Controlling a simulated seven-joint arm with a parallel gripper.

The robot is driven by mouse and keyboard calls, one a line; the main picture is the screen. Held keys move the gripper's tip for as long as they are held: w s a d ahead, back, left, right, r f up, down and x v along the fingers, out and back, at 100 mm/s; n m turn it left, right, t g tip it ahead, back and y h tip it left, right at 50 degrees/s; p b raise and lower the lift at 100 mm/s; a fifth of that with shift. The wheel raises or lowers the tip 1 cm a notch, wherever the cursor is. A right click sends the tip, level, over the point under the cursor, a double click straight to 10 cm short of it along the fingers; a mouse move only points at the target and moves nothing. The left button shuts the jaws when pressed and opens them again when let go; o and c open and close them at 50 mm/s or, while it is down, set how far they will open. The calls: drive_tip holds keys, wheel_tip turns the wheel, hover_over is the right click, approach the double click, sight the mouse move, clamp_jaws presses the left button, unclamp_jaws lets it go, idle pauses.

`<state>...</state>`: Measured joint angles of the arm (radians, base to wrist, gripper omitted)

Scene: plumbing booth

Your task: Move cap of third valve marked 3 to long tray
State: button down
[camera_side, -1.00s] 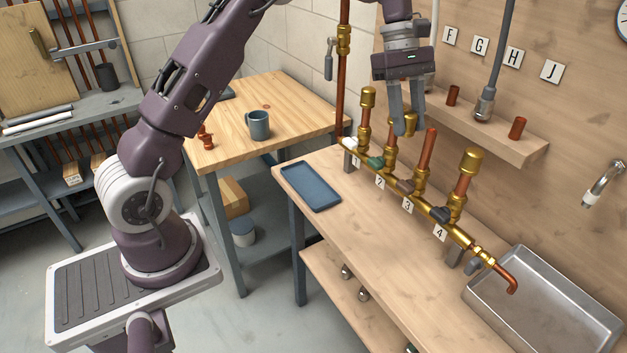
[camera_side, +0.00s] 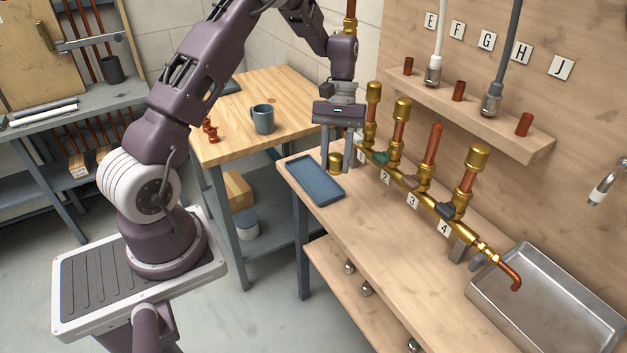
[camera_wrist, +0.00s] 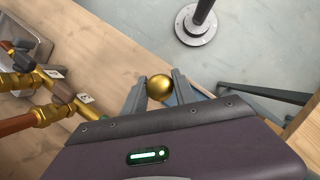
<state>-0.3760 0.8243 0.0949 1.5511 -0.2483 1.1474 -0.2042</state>
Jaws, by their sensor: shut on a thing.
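My gripper (camera_side: 337,165) is shut on a brass cap (camera_side: 335,161) and holds it over the far right part of the blue oblong tray (camera_side: 318,187). The cap's height above the tray is hard to tell. In the wrist view the round cap (camera_wrist: 160,87) sits between the two fingers, with a bit of the tray behind it. The third valve (camera_side: 431,155), by the label 3 (camera_side: 412,200), shows a bare copper pipe top with no cap. The first (camera_side: 373,92), second (camera_side: 402,107) and fourth (camera_side: 478,157) valves carry brass caps.
The brass manifold runs along the bench right of my gripper. A metal basin (camera_side: 480,285) is at the bench's right end. A shelf (camera_side: 475,118) with copper stubs and hoses is on the wall. A mug (camera_side: 263,120) stands on the wooden table. The front bench surface is clear.

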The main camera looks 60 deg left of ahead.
sight(317, 183)
drive_tip(key=w+a+f+n+t+h, duration=0.15)
drive_tip(key=a+n+t, duration=0.25)
drive_tip(key=a+n, duration=0.6)
drive_tip(key=shift+y, duration=0.25)
drive_tip(key=f, duration=0.3)
drive_tip(key=a+f, duration=0.1)
drive_tip(key=f, duration=0.6)
drive_tip(key=shift+s+a+f, duration=0.15)
drive_tip(key=shift+a, duration=0.15)
drive_tip(key=c, duration=1.3)
unclamp_jaws()
drive_tip(key=shift+f, duration=0.1)
